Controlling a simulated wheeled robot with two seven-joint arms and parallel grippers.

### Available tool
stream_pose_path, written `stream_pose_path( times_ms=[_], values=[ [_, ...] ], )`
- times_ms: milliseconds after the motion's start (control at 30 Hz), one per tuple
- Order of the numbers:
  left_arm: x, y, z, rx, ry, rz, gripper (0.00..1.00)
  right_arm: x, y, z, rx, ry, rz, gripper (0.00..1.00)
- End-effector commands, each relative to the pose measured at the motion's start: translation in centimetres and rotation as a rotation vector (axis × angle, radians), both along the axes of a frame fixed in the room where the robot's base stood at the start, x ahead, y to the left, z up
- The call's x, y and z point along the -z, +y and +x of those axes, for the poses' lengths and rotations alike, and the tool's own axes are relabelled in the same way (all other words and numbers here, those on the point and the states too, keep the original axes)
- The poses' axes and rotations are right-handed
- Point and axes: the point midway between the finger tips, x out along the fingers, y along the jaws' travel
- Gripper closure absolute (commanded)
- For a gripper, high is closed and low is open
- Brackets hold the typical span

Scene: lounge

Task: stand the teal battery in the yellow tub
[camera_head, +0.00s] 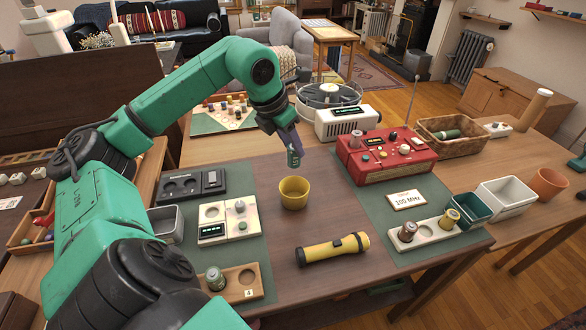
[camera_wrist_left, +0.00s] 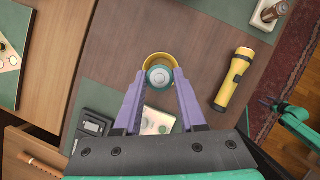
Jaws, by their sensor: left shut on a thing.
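The teal battery (camera_head: 294,159) is held about upright between the fingertips of my left gripper (camera_head: 292,147), in the air above and a little behind the yellow tub in the head view. The yellow tub (camera_head: 294,193) stands open on the wooden table's middle strip. In the left wrist view the battery (camera_wrist_left: 159,77) shows end-on between the purple fingers (camera_wrist_left: 160,90) and overlaps the near part of the tub's rim (camera_wrist_left: 158,56); the tub's inside is partly hidden. Part of my right arm shows at the right of the wrist view (camera_wrist_left: 290,112); its jaw state is unclear.
A yellow flashlight (camera_head: 333,248) lies in front of the tub. A red radio (camera_head: 380,155) stands to its right, and a cream two-part module (camera_head: 228,222) to its left. A wooden holder (camera_head: 245,283) carries another battery (camera_head: 215,278). Bare table surrounds the tub.

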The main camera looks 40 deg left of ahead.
Motion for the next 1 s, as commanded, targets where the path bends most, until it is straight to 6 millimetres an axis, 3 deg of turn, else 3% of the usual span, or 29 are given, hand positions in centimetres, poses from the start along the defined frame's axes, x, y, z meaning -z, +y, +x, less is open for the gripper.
stream_pose_path(
  times_ms=[33, 233, 533, 900, 933, 967, 1000],
  values=[
    [3.3, 0.1, -0.1, -0.001, 0.006, 0.004, 1.0, 2.7, -0.5, -0.9, 0.002, 0.015, -0.007, 0.38],
    [9.3, 0.0, 0.0, 0.001, 0.001, -0.003, 1.0, 7.5, -1.1, -1.5, 0.003, 0.025, -0.016, 0.38],
    [13.3, 0.0, 0.1, 0.002, 0.001, -0.005, 1.0, 8.1, 0.2, 0.1, 0.004, -0.002, 0.003, 0.38],
    [13.8, 0.0, 0.1, 0.001, -0.003, 0.0, 1.0, 8.6, 0.5, -0.1, 0.001, 0.002, 0.007, 0.38],
    [13.8, 0.0, 0.1, 0.001, -0.002, -0.001, 0.56, 8.5, 0.4, -0.2, 0.001, 0.003, 0.006, 0.38],
    [13.7, 0.0, 0.1, 0.001, -0.002, -0.001, 0.48, 8.4, 0.4, -0.2, 0.001, 0.004, 0.005, 0.38],
    [13.6, 0.0, 0.1, 0.001, -0.002, -0.001, 0.48, 8.4, 0.3, -0.3, 0.001, 0.005, 0.004, 0.38]
  ],
)
